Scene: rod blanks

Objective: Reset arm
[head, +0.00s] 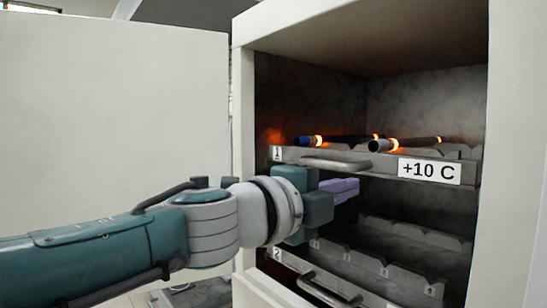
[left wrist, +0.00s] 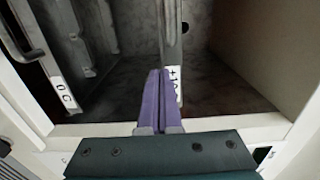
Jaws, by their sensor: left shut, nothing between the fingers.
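My left arm comes in from the left in the head view. Its gripper (head: 345,189) has purple fingers, which are shut with nothing between them. The fingers are just below the handle of the upper shelf, in front of the open cabinet. In the left wrist view the two purple fingers (left wrist: 160,100) lie together and point into the cabinet. My right gripper is not in either view.
The open cabinet (head: 243,120) has an upper shelf (head: 375,164) marked 1, with a handle, a "+10 C" label (head: 429,170) and rods (head: 383,145) with glowing orange bands. A lower shelf (head: 290,268) marked 2 has empty-looking notched holders. A pale panel (head: 110,110) stands at left.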

